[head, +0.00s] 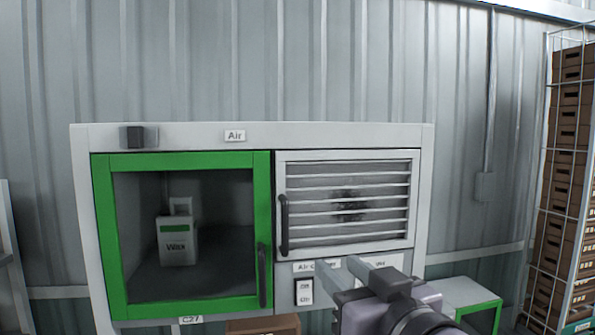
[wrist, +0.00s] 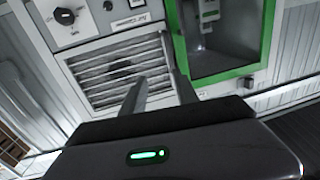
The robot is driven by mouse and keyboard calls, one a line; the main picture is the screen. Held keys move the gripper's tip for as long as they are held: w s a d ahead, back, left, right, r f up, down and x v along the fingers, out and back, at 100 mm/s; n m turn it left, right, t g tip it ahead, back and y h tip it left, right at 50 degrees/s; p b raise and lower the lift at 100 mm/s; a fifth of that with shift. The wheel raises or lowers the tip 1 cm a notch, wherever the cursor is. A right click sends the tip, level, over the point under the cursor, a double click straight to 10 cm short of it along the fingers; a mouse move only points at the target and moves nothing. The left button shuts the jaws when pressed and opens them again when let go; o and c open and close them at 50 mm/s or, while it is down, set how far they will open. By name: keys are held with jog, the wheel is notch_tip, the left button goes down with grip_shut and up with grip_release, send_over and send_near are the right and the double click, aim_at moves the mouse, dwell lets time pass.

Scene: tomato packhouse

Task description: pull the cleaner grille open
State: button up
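The cleaner grille (head: 347,212) is a pale framed panel with horizontal slats and a dark smudge in the middle. It sits flush and shut in the right half of the cabinet. Its dark vertical handle (head: 284,225) is on the left edge. My gripper (head: 338,265) is in front of the panel's lower part, right of and below the handle in the head view. In the wrist view, which is turned nearly upside down, the two fingers of my gripper (wrist: 158,80) stand apart with nothing seen gripped. The grille (wrist: 100,72) shows beyond them.
A green-framed glass door (head: 262,200) with its own dark handle is left of the grille, a wax container (head: 178,240) behind it. An off/on switch (head: 304,292) is below the grille, and a dial (wrist: 66,16) shows in the wrist view. A rack of boxes (head: 565,150) stands right.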

jog(key=a+r+y, duration=0.1)
jog(key=r, duration=0.1)
jog(key=b, duration=0.1)
send_near(286, 223)
jog(key=shift+n, duration=0.4)
jog(key=x, duration=0.9)
jog(key=shift+w, duration=0.15)
grip_shut()
dwell(0.3)
